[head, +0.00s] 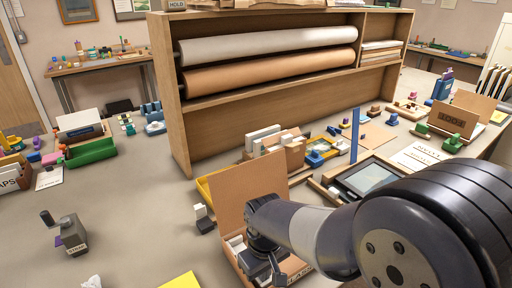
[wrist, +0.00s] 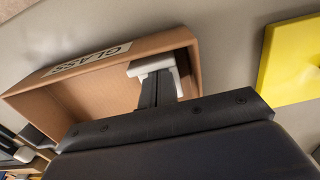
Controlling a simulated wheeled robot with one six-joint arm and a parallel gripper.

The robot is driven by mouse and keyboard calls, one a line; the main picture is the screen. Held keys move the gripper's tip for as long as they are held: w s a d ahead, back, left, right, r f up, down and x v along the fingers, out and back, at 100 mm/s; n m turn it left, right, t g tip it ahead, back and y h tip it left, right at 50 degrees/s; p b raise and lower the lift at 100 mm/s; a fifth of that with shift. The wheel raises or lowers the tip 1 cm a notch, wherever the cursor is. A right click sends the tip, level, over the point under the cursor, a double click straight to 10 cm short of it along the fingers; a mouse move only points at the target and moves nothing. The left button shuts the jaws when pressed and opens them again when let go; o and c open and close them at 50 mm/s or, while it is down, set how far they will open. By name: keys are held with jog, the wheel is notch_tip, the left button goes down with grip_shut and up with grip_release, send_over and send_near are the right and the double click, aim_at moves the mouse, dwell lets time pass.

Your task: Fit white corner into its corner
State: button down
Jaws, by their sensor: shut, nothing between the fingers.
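The white corner (wrist: 154,66) sits inside the cardboard box (wrist: 108,52) in the wrist view, at the right end of the wall labelled GLASS. It lies against the inner walls there, but I cannot tell how fully it is seated. My gripper (wrist: 160,88) is shut with its dark fingertips at the white corner and nothing between them. In the head view my gripper (head: 264,262) reaches down into the box, whose tall cardboard flap (head: 243,198) stands up behind it. Small white pieces (head: 236,243) show at the box's far left; the gripped end is hidden.
A wooden sorter (head: 280,150) and a dark framed panel (head: 365,180) stand behind.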

jog(key=shift+s+a, duration=0.25)
jog(key=shift+s, duration=0.5)
jog(key=shift+w, duration=0.15)
jog(key=shift+w+d, duration=0.15)
jog(key=shift+w, duration=0.2)
notch_tip(320, 180, up, 8)
jog(key=p, duration=0.7)
jog(key=shift+r, duration=0.15)
notch_tip(320, 180, up, 11)
jog(key=shift+f, duration=0.2)
